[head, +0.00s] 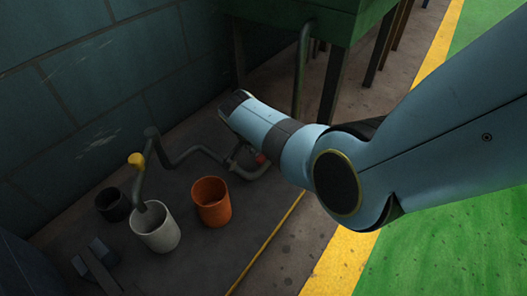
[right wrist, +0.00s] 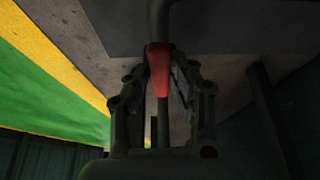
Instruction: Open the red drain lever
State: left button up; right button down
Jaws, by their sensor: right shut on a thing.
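The red drain lever (right wrist: 159,68) shows in the right wrist view between the two dark fingers of my right gripper (right wrist: 160,75), which is shut on it. In the head view only a small red part of the lever (head: 261,159) shows beside the pipe, just below my right wrist. My forearm and wrist hide most of the gripper and lever there. My left gripper is not in view.
A grey pipe (head: 203,151) runs along the wall side to the lever. An orange bucket (head: 211,203), a white bucket (head: 156,229) and a black bucket (head: 112,205) stand on the dark floor. A yellow valve handle (head: 136,160) rises above them. A green tank (head: 310,15) stands behind.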

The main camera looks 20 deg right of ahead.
dwell(0.3)
jog(key=c, duration=1.2)
grip_release()
jog(key=shift+o, duration=0.2)
notch_tip(320, 180, up, 10)
